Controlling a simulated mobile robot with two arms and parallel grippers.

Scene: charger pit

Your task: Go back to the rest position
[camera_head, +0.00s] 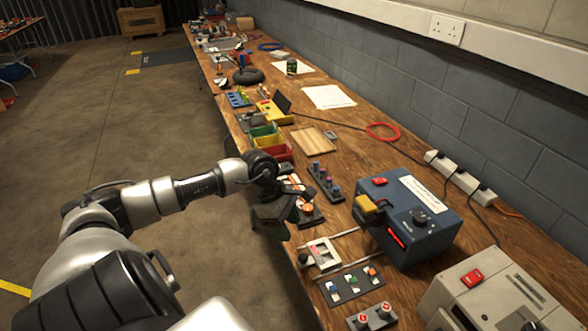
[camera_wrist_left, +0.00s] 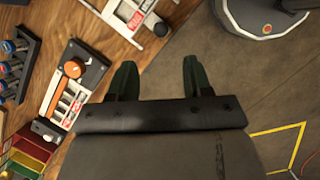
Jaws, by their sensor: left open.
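My left arm (camera_head: 160,197) reaches in from the left, with its gripper (camera_head: 279,219) at the near-left edge of the wooden bench (camera_head: 345,155). In the left wrist view the two dark green fingers (camera_wrist_left: 158,80) stand well apart with nothing between them. Bare floor and the bench edge show beyond the fingers. A panel with an orange knob (camera_wrist_left: 73,69) lies on the bench beside the gripper; it is partly hidden by the arm in the head view. My right gripper is not in view.
A blue box (camera_head: 410,232) with a yellow-topped part stands right of the gripper. A white-framed fixture (camera_head: 322,254) and a switch panel (camera_head: 350,285) lie nearby. Green, yellow and red bins (camera_head: 270,140) stand behind the wrist. The concrete floor (camera_head: 110,120) left of the bench is open.

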